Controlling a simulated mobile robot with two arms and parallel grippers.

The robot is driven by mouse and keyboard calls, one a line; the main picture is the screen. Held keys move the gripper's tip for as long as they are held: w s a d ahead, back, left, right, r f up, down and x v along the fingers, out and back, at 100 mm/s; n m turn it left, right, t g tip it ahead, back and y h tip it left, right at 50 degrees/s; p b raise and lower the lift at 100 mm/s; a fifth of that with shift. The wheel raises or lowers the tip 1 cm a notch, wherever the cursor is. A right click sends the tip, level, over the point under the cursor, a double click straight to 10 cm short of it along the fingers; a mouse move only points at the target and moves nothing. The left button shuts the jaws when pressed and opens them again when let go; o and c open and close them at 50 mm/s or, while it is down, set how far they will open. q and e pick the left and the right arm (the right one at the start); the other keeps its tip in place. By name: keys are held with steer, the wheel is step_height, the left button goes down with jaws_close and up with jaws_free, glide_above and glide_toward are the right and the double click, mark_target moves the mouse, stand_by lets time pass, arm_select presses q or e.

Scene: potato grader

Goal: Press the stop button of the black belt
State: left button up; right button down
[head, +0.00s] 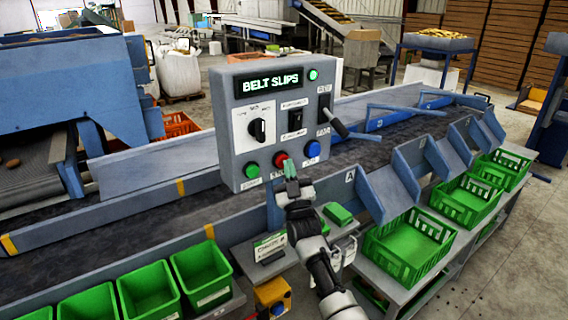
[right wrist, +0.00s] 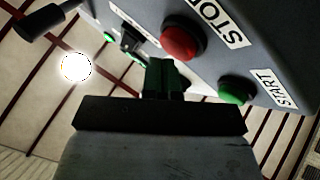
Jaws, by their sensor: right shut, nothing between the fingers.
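The grey control box (head: 277,110) stands beside the black belt (head: 110,226). Its red stop button (head: 281,159) is on the lower front, between a green button (head: 252,171) and a blue one (head: 312,149). My right gripper (head: 290,168) is shut and empty, its green fingertips just below and right of the red button. In the right wrist view the red button (right wrist: 183,40) is beside a STOP label, and the green button (right wrist: 236,90) beside a START label. The fingertips (right wrist: 164,66) appear near the red button there; I cannot tell whether they touch. My left gripper is out of view.
The box's display (head: 268,83) reads BELT SLIPS, with a lit green lamp (head: 314,74) beside it. A black-handled lever (head: 334,122) sticks out at its right. Green crates (head: 408,246) stand right of my arm; green bins (head: 201,272) stand left.

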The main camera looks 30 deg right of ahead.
steer(key=shift+w+b, duration=0.35)
steer(key=shift+w, duration=0.1)
stand_by(0.3)
steer(key=shift+s, duration=0.1)
steer(key=shift+s+p, duration=0.6)
steer(key=shift+s, duration=0.25)
steer(key=s+p, duration=0.1)
steer(key=s, duration=0.1)
steer(key=s+p, duration=0.2)
steer(key=s, duration=0.1)
steer(key=shift+d, duration=0.2)
stand_by(0.4)
